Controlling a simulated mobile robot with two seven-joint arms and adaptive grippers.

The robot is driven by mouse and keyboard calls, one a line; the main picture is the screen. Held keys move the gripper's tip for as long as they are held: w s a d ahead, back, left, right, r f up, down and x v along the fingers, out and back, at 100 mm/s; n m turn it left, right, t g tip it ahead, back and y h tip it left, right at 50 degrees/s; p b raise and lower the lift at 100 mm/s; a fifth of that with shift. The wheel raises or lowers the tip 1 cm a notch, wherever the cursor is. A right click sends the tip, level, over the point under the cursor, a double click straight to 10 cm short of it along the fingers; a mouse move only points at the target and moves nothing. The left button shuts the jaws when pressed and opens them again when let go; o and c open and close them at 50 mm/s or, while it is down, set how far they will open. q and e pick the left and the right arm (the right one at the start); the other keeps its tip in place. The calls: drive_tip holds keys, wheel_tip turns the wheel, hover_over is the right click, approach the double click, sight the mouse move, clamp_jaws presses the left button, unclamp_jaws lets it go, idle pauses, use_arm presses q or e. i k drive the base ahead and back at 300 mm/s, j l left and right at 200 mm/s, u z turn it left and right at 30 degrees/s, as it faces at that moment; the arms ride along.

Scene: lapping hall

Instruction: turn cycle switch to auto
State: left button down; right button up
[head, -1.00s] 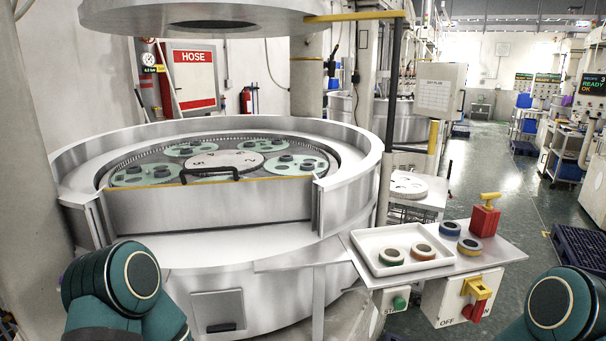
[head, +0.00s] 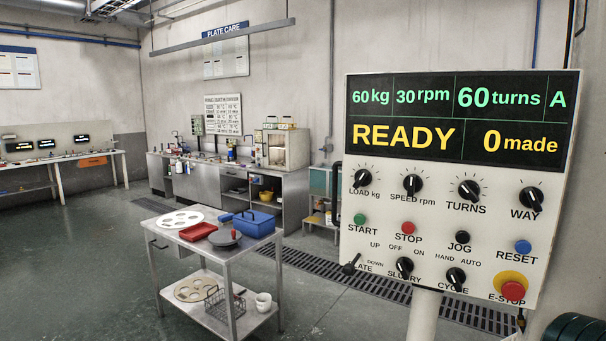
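The cycle switch (head: 456,278) is a black rotary knob low on the white control panel (head: 380,230) at the right of the head view. HAND is printed above it to the left and AUTO above it to the right. I cannot tell for sure which its pointer faces. The panel's display (head: 458,117) reads READY, 60 kg, 30 rpm, 60 turns, A and 0 made.
The slurry knob (head: 404,267) is left of the cycle switch, the jog button (head: 459,250) above, and the red e-stop (head: 513,291) to the right. A steel cart (head: 208,248) with a blue box (head: 253,223) stands left of the panel. Floor further left is clear.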

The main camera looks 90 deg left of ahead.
sight(456, 275)
drive_tip(key=k+j+u, duration=0.15)
drive_tip(key=j+u, duration=0.3)
drive_tip(key=k+j+u, duration=0.15)
drive_tip(key=u, duration=0.3)
drive_tip(key=j+u, duration=0.3)
drive_tip(key=j, duration=1.35)
drive_tip(key=k+j, duration=0.1)
drive_tip(key=j, duration=0.5)
